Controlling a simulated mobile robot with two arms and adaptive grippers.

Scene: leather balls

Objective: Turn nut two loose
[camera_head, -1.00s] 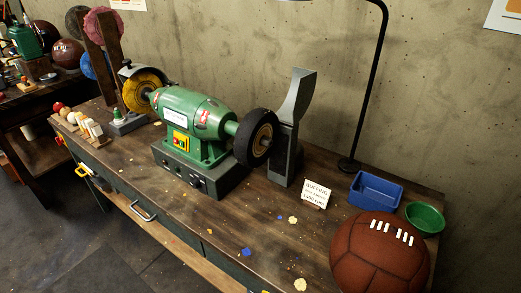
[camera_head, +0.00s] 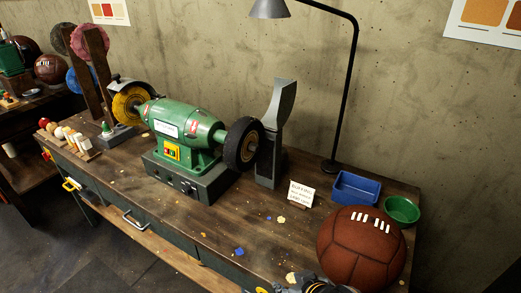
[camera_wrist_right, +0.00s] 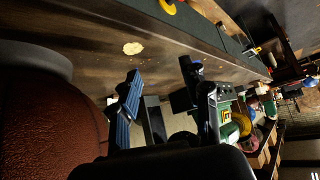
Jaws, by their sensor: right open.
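A green bench grinder (camera_head: 182,128) stands on the wooden workbench. It carries a black wheel (camera_head: 232,148) on its right end and a yellow wheel (camera_head: 128,104) on its left end. The black wheel has a light hub at its centre; a nut there is too small to make out. My right gripper (camera_head: 312,286) is at the bottom edge of the head view, in front of the brown ball and well apart from the grinder. In the right wrist view its two fingers (camera_wrist_right: 165,92) are spread with nothing between them. My left gripper is not in view.
A brown leather ball (camera_head: 362,250) sits close to my right gripper. A blue tray (camera_head: 356,187), a green bowl (camera_head: 401,210), a small sign (camera_head: 301,194) and a lamp (camera_head: 332,165) stand behind. A grey upright (camera_head: 272,140) stands beside the black wheel. The bench front is mostly clear.

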